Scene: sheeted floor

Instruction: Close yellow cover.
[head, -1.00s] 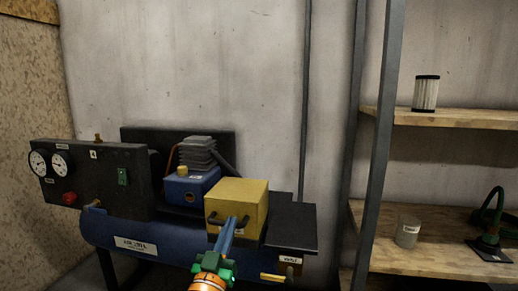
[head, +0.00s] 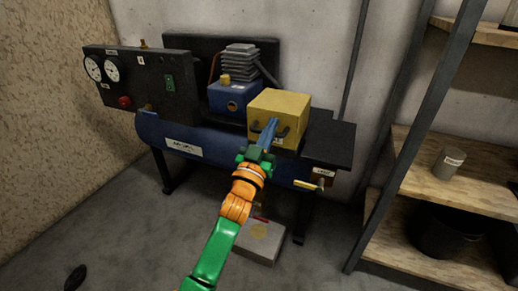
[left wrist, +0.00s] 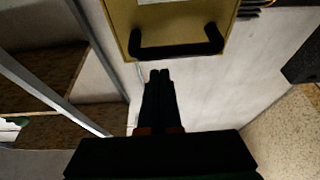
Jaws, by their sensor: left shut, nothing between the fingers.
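The yellow cover (head: 287,103) is a box with a dark handle (head: 283,132) on its front. It sits on the dark top of the blue compressor (head: 208,140), to the right of the blue motor block. My left gripper (head: 271,124) is at the cover's front face, its narrow blue fingers together and empty. In the left wrist view the cover (left wrist: 188,18) fills the top middle, with its black handle (left wrist: 178,49). The shut fingertips (left wrist: 159,73) point at the handle and appear just short of it; contact cannot be told. My right gripper is out of view.
A gauge panel (head: 150,88) stands left of the motor. A flat dark plate (head: 330,138) lies right of the cover. A grey box (head: 262,240) sits on the floor under the compressor. A shelf rack (head: 460,180) with a cup (head: 448,163) stands at the right.

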